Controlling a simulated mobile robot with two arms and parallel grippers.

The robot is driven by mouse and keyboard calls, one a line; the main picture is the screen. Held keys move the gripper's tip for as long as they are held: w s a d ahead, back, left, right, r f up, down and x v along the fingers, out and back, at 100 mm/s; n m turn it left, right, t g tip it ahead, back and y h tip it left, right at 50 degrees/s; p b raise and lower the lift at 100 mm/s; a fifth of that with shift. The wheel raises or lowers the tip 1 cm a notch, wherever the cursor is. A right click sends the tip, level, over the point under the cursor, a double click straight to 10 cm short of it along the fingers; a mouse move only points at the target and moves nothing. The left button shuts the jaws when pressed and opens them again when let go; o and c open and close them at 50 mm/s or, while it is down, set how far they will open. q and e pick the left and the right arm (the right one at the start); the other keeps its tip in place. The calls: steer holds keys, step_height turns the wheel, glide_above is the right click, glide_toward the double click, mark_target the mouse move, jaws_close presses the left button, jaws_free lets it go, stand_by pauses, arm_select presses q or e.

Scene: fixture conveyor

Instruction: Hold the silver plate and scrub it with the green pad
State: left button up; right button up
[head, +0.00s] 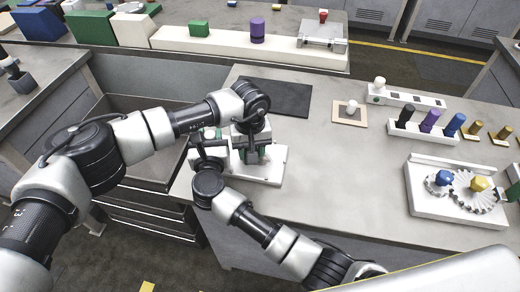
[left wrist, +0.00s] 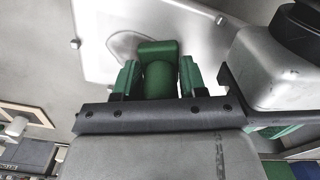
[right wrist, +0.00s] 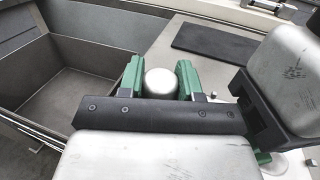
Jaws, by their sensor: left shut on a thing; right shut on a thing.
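The silver plate (head: 272,174) lies on the bench near its left edge, partly hidden under my arms. It also shows in the left wrist view (left wrist: 190,22), with a grey oval mark on it. My left gripper (left wrist: 158,82) is shut on the green pad (left wrist: 158,50), over the plate; I cannot tell whether the pad touches it. In the head view the left gripper (head: 252,156) is beside the right one. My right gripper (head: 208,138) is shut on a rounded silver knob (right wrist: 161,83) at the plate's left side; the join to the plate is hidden.
An open grey bin (head: 150,140) lies left of the bench. A black mat (head: 276,97) lies behind the plate. To the right are a knob on a wooden square (head: 350,115), a rack of coloured pegs (head: 425,133) and a gear tray (head: 425,207). The bench middle is clear.

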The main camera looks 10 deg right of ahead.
mark_target(275, 163)
arm_select(q)
steer(key=shift+w+a, duration=0.4)
steer(key=shift+a, duration=0.45)
steer(key=shift+s+d, duration=0.25)
steer(key=shift+d, duration=0.4)
steer(key=shift+s+d, duration=0.3)
steer(key=shift+d, duration=0.35)
steer(key=shift+s+d, duration=0.25)
steer(key=shift+d, duration=0.4)
steer(key=shift+s+d+f, duration=0.1)
steer(key=shift+s+d, duration=0.2)
steer(key=shift+d, duration=0.3)
steer(key=shift+s+d+f, duration=0.1)
steer(key=shift+s+d, duration=0.25)
steer(key=shift+d, duration=0.25)
steer(key=shift+s+d+f, duration=0.1)
steer(key=shift+s+d, duration=0.2)
steer(key=shift+d, duration=0.3)
steer(key=shift+r, duration=0.1)
steer(key=shift+w+a+r, duration=0.1)
steer(key=shift+w+r, duration=0.05)
steer(key=shift+r, duration=2.95)
steer(key=shift+r, duration=0.1)
step_height(275, 163, up, 3)
steer(key=shift+f, duration=0.1)
